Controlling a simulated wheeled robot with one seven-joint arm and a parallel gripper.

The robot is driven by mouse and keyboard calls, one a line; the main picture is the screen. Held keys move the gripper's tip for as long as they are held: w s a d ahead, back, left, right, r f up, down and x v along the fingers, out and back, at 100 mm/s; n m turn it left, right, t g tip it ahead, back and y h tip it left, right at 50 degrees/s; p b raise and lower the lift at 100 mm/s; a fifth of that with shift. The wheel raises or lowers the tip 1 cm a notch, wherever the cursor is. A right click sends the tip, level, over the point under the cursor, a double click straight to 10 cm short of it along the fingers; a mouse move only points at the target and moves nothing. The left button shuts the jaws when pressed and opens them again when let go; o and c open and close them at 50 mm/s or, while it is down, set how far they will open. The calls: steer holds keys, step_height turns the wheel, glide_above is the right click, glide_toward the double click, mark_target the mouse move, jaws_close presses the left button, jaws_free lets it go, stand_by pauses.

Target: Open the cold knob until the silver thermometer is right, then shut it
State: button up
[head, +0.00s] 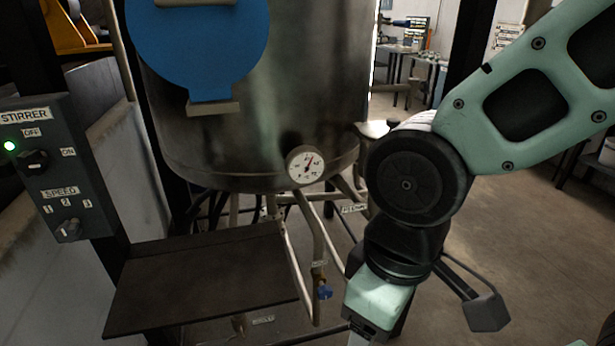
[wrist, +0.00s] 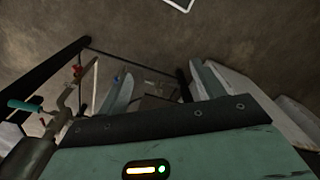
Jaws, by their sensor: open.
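A round silver-rimmed thermometer (head: 305,164) with a white face sits low on the steel tank. My gripper's fingers are apart and look empty in the wrist view (wrist: 159,77). In the head view my gripper is at the bottom edge, right of the blue knob and apart from it, its fingertips cut off.
A red knob (wrist: 77,70) and a teal handle (wrist: 25,104) are on pipework at left in the wrist view. A dark flat shelf (head: 205,280) is left of the blue knob. A stirrer panel (head: 55,170) with a green light stands at far left. Open floor (head: 530,240) lies right.

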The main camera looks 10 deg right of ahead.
steer(key=c, duration=0.5)
steer(key=m+b, duration=2.2)
steer(key=m, duration=0.3)
glide_above(328, 287)
step_height(328, 287, down, 28)
steer(key=shift+h, duration=0.3)
step_height(328, 287, down, 17)
steer(key=b, duration=0.4)
steer(key=shift+f, duration=0.1)
steer(key=shift+c, duration=0.4)
